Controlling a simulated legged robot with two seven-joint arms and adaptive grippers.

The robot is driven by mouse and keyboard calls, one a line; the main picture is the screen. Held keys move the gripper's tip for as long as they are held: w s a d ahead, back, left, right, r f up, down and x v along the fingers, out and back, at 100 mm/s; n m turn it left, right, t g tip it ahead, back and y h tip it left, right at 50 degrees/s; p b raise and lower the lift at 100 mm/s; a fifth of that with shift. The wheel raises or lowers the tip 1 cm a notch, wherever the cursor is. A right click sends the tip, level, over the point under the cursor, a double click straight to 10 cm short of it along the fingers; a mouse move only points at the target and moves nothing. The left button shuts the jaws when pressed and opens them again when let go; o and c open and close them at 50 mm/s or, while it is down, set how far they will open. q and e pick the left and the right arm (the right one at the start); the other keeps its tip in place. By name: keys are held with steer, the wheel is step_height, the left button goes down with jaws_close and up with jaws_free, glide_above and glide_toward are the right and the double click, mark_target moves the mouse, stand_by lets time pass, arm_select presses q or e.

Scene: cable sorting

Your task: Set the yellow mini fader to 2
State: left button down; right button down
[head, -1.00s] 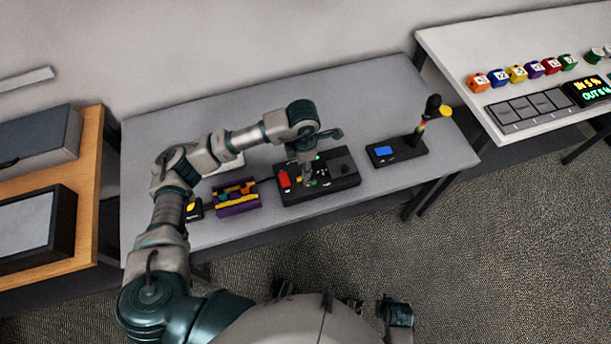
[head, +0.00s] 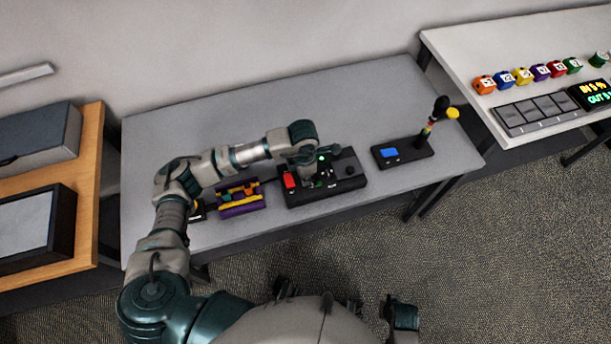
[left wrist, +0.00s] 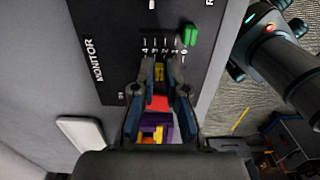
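The black control box (head: 345,180) stands on the grey table. In the left wrist view its panel (left wrist: 105,25) shows a printed scale from 4 to 0 and the word MONITOR. The yellow mini fader (left wrist: 159,72) lies between my left fingertips, close to the 2 and 3 marks; its exact setting is unclear. My left gripper (left wrist: 160,66) is down at the panel with a finger on each side of the yellow cap. Whether the fingers touch it is unclear. In the head view my arm largely hides the gripper (head: 311,176).
A red part (head: 290,180) is at the box's left. A purple and yellow holder (head: 240,210) stands left of the box.

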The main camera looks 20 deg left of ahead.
arm_select(q)
steer(key=shift+a+f, duration=0.25)
steer(key=shift+a, duration=0.25)
steer(key=shift+s+d+r, duration=0.2)
steer(key=shift+s+d, duration=0.2)
steer(key=shift+d, duration=0.25)
steer(key=c, duration=1.2)
jaws_free()
steer(key=shift+w+f, duration=0.1)
steer(key=shift+w, duration=0.05)
steer(key=shift+a, duration=0.25)
step_height(320, 180, up, 12)
steer(key=shift+w, duration=0.15)
